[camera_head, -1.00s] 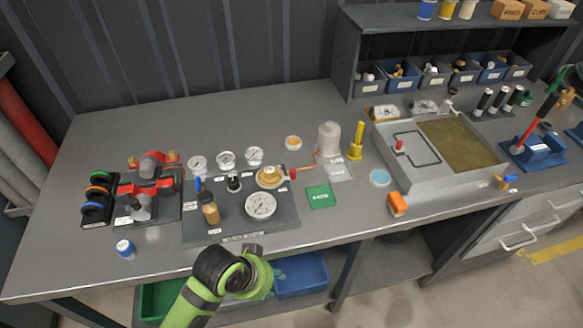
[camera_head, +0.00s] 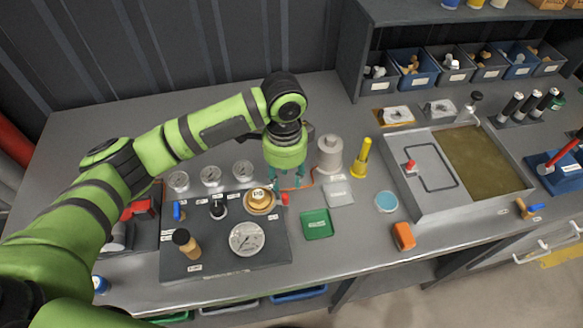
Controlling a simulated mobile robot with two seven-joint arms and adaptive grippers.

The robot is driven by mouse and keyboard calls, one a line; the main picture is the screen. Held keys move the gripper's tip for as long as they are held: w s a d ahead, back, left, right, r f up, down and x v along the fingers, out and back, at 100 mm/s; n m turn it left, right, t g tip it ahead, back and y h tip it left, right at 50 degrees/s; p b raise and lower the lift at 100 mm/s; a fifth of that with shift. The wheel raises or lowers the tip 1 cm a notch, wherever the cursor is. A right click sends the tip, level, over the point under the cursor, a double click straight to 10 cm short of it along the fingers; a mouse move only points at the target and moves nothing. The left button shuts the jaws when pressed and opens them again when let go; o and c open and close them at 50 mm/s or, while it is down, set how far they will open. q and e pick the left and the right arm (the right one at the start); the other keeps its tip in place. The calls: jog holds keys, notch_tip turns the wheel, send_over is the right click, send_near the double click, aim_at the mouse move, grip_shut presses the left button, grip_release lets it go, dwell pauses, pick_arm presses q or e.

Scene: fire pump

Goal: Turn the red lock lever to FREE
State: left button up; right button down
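My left gripper (camera_head: 287,185) comes in from the left and points down over the dark panel's back right corner. Its two teal fingers are apart, with nothing seen between them. A small red-ended lever (camera_head: 285,200) sticks out at the right side of the round brass dial (camera_head: 258,199), just below the fingertips in the picture. I cannot tell whether the fingers touch it. Small labels stand near it, too small to read. The gripper body hides part of the table behind. My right gripper is not in view.
The dark panel (camera_head: 190,268) also carries a large gauge (camera_head: 246,239), a brown-bodied part (camera_head: 187,244) and a black knob. A green pad (camera_head: 317,223), a grey cylinder (camera_head: 329,153) and a yellow post (camera_head: 361,158) stand to the right. A grey tank (camera_head: 455,203) fills the right side.

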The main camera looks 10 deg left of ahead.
aim_at(285, 195)
pick_arm(q)
jog(key=shift+s+a+f+p, duration=0.1)
jog(key=shift+s+f+p, duration=0.5)
jog(key=shift+s, duration=0.5)
notch_tip(285, 195, down, 3)
jog(key=shift+s+r, duration=0.1)
jog(key=shift+r, duration=0.1)
jog(key=shift+w+f+p, duration=0.2)
jog(key=shift+f, duration=0.3)
jog(key=shift+w+f+p, duration=0.15)
jog(key=shift+f+p, duration=0.05)
jog(key=shift+f, duration=0.4)
grip_shut()
jog(key=shift+w, duration=0.1)
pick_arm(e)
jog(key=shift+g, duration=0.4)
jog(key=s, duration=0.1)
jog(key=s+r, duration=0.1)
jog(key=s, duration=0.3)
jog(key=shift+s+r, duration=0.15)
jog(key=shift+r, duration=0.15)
